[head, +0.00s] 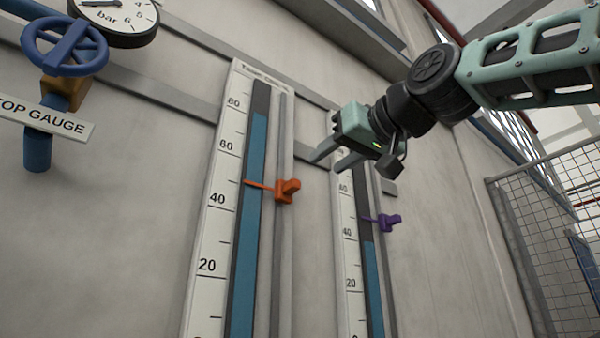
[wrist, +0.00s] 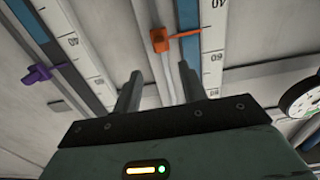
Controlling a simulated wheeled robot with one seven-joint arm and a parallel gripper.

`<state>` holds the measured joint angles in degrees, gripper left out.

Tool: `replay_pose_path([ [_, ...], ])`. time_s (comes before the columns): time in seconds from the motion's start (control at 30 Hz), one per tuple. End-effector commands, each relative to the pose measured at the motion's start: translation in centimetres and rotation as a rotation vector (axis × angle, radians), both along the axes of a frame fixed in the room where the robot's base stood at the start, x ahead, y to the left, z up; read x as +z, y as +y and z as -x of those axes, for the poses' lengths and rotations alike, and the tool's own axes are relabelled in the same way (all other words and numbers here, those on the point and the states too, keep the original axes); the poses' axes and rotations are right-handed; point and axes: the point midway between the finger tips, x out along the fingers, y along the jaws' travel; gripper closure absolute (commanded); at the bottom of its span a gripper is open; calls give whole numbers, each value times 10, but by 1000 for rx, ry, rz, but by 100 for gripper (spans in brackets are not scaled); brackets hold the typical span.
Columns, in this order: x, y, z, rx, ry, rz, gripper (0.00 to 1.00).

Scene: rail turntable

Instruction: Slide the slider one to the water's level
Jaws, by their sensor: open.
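An orange slider (head: 287,190) sits on the rail beside the left tall gauge (head: 203,240). Its pointer lies midway between 40 and 60, well below the top of the blue water column (head: 250,200), which is near 80. A purple slider (head: 389,221) is on the right gauge, its pointer above that gauge's water (head: 373,285), near 40. My gripper (head: 328,162) is open and empty, above and right of the orange slider, apart from it. In the wrist view the orange slider (wrist: 160,40) is ahead of the fingers (wrist: 148,68); the purple slider (wrist: 37,74) is left.
A blue handwheel (head: 65,45) and a round pressure dial (head: 112,18) are on the wall at upper left, with a sign (head: 45,118) below. A horizontal wall rail (head: 150,88) runs behind the gauges. A mesh fence (head: 555,220) stands at right.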

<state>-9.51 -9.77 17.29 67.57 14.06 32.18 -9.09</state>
Motion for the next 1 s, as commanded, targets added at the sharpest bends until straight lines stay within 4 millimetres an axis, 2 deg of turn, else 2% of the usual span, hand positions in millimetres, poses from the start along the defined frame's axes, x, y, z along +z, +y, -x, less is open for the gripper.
replay_pose_path([
  [0.03,3,7,-11,1,5,0,58],
  [0.2,4,26,-40,2,4,1,58],
  [0.4,3,45,-67,2,2,0,58],
  [0.6,1,54,-80,1,1,-1,58],
  [0.93,0,56,-82,1,1,-1,58],
  [1.0,0,56,-82,1,1,-1,78],
])
